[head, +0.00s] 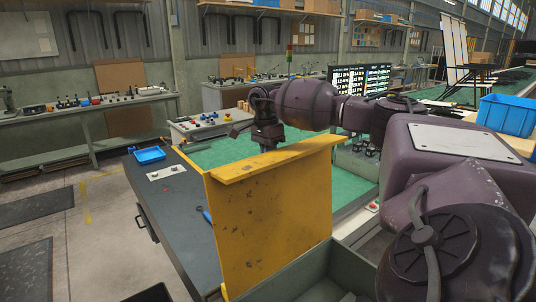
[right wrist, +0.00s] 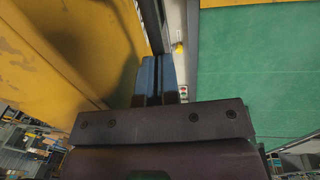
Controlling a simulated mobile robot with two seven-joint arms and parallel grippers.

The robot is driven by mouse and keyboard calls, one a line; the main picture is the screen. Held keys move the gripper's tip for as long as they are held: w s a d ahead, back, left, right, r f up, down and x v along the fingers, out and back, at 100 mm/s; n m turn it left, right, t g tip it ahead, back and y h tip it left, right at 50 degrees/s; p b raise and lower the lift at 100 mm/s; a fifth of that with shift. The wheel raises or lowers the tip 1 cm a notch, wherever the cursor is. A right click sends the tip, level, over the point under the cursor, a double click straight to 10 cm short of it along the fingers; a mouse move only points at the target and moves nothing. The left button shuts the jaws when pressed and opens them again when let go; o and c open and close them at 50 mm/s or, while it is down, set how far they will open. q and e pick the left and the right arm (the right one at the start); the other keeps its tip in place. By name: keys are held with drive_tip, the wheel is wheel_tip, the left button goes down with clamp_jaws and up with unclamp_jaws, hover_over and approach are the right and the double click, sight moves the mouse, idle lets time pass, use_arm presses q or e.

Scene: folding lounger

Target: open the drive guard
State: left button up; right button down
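The drive guard (head: 270,225) is a scuffed yellow panel standing upright on the bench, with a flange along its top edge. Its yellow surface fills the left of the right wrist view (right wrist: 60,45). My right gripper (head: 268,143) is at the top flange, with the arm reaching in from the right behind the panel. In the right wrist view its fingers (right wrist: 153,80) are close together beside the yellow surface, with no clear object between them. Whether they touch the guard is unclear. My left gripper is not in view.
A dark grey bench top (head: 165,200) with a blue tray (head: 150,156) lies left of the guard. A green surface (head: 225,151) lies behind it. A grey-green open box (head: 335,270) is in front. A blue bin (head: 507,115) stands at the right.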

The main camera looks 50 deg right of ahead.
drive_tip(key=f, duration=0.2)
drive_tip(key=a+f, duration=0.1)
drive_tip(key=shift+s+f+g, duration=0.2)
drive_tip(key=shift+s+g, duration=0.2)
drive_tip(key=c, duration=1.5)
unclamp_jaws()
drive_tip(key=o, duration=0.3)
drive_tip(key=shift+w+d+r, duration=0.1)
drive_tip(key=shift+r, duration=0.35)
drive_tip(key=shift+o, duration=0.2)
drive_tip(key=v, duration=1.3)
drive_tip(key=shift+s+d+r+t+b, duration=0.25)
drive_tip(key=shift+s+d+t+b, duration=0.05)
drive_tip(key=shift+s+t+b, duration=0.1)
